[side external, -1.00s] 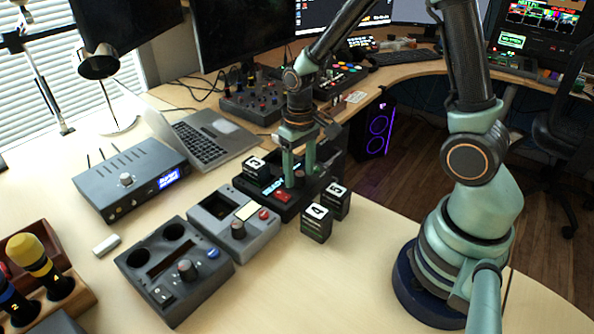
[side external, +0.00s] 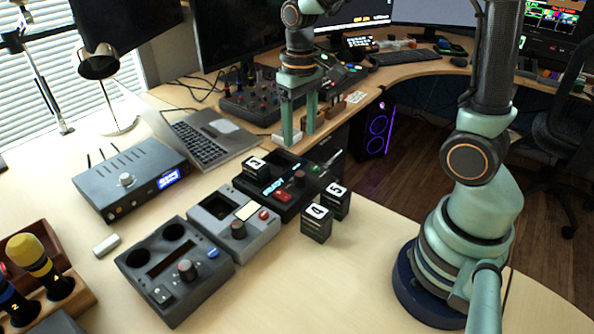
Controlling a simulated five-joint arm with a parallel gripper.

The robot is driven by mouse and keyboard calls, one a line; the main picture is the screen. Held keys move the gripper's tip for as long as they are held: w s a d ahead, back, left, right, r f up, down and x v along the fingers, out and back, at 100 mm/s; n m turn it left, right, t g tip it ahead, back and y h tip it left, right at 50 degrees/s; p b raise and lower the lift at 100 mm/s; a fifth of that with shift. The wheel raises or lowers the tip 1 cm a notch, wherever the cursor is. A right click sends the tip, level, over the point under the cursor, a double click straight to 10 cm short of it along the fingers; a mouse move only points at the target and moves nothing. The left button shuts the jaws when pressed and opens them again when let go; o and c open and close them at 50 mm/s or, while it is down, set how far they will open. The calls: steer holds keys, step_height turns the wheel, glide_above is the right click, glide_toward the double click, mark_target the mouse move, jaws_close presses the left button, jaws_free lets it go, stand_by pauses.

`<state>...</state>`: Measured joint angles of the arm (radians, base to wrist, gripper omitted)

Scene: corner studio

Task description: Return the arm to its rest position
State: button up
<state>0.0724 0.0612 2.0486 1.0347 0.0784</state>
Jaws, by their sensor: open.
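My gripper (side external: 299,137) points down above the far edge of a black device (side external: 287,205). Its two green fingers are spread apart with nothing between them. A pale block lies behind the fingers and is partly hidden. The black device has a red switch, a knob and a lit display. A black block marked 3 (side external: 256,168) sits at its left end. My arm rises from a dark blue base at the lower right.
Blocks marked 4 (side external: 317,223) and 5 (side external: 337,201) stand right of the black device. Grey devices (side external: 174,270) (side external: 232,224), a blue-grey box (side external: 132,178), a laptop (side external: 208,139) and a small white block (side external: 107,245) lie left. The table front is clear.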

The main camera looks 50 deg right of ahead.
steer(key=shift+r, duration=0.65)
steer(key=s+a+r+n+t, duration=0.1)
steer(key=s+a+r+t, duration=0.1)
steer(key=s+r+t, duration=0.3)
steer(key=shift+s+a+r+n+t, duration=0.3)
steer(key=shift+s+r+n, duration=0.1)
steer(key=shift+s+r, duration=0.4)
stand_by(0.4)
